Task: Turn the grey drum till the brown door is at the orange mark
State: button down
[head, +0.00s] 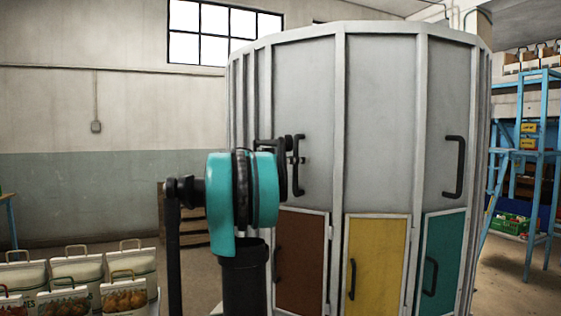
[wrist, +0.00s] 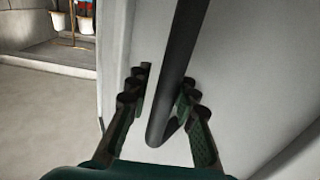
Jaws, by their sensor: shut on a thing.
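The tall grey drum (head: 385,120) stands upright in the head view and fills much of the right half. The brown door (head: 300,262) is low on its front left, partly behind my arm. My gripper (head: 294,160) is at the drum's left front, above the brown door, mostly hidden by my own teal arm joint. In the wrist view my gripper (wrist: 165,90) has its fingers on both sides of a black upright handle (wrist: 180,60) on the drum wall, shut on it. I see no orange mark in either view.
A yellow door (head: 375,265) and a teal door (head: 443,262) sit right of the brown one. Another black handle (head: 454,167) is above the teal door. Several sacks (head: 75,270) stand at the lower left. A blue frame (head: 540,170) stands at the right.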

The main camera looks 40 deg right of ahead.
jog(key=s, duration=0.2)
jog(key=s+d, duration=0.1)
jog(key=s, duration=0.1)
jog(key=s+d, duration=0.1)
jog(key=shift+s+d+r, duration=0.1)
jog(key=shift+s+r, duration=0.2)
jog(key=shift+s, duration=0.1)
jog(key=c, duration=1.9)
grip_release()
jog(key=shift+w, duration=0.2)
jog(key=shift+o, duration=1.3)
jog(key=shift+w+f, duration=0.1)
jog(key=shift+w, duration=0.25)
jog(key=shift+o, duration=1.1)
jog(key=shift+s, duration=0.1)
